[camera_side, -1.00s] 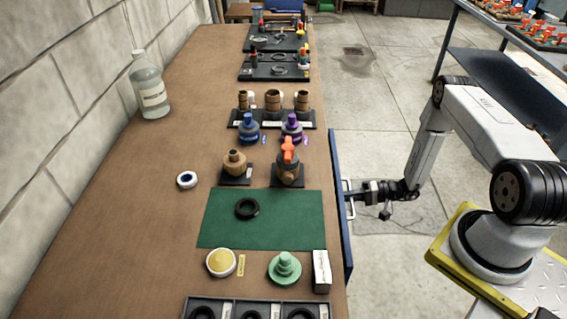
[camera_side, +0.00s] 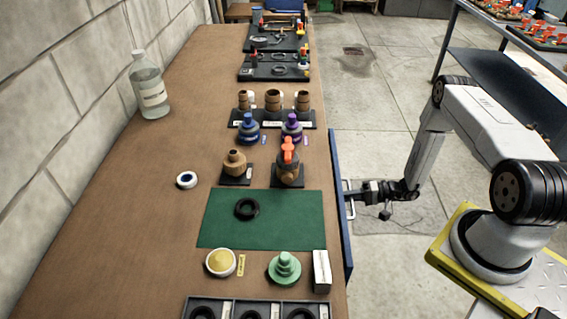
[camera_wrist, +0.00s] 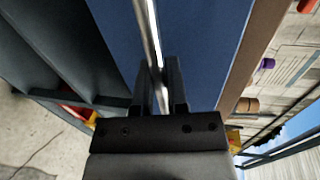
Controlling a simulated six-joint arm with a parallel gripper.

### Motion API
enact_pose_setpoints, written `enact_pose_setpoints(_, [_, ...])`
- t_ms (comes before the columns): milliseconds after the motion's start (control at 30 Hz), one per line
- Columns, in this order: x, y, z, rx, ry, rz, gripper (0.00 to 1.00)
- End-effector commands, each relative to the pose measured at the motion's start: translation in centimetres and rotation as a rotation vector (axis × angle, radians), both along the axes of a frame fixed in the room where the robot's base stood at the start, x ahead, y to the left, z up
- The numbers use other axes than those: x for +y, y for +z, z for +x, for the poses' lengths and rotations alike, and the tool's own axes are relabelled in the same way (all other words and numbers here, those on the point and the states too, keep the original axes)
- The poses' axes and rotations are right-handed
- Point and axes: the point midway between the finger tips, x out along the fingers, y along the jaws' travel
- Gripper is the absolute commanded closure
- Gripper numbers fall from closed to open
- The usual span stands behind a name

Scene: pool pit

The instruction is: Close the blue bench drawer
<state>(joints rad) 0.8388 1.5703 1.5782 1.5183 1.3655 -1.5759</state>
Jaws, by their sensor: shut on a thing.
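The blue bench drawer front (camera_side: 340,215) shows as a narrow blue panel along the right edge of the wooden bench. In the wrist view the drawer front (camera_wrist: 205,50) is a broad blue face with a metal bar handle (camera_wrist: 150,35) in front of it. My gripper (camera_side: 352,194) is at the handle, and in the wrist view my gripper (camera_wrist: 161,75) has its two dark fingers on either side of the bar, shut on it. The drawer front looks close to the bench edge; any remaining gap is hard to see.
The wooden bench top (camera_side: 150,215) holds a green mat (camera_side: 290,220) with a black ring, an orange-handled valve (camera_side: 288,165), bottles and trays. A blue shelf rack (camera_side: 500,75) stands at the right. Concrete floor (camera_side: 370,110) lies open beside the bench.

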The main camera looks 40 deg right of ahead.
Motion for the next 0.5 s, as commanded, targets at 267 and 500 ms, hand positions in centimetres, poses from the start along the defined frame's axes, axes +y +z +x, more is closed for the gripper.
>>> enact_pose_setpoints(267, [1.5, 0.0, 1.6, -0.002, 0.004, 0.000, 1.00])
enact_pose_setpoints(500, [3.2, 0.0, 3.3, -0.002, 0.001, -0.001, 1.00])
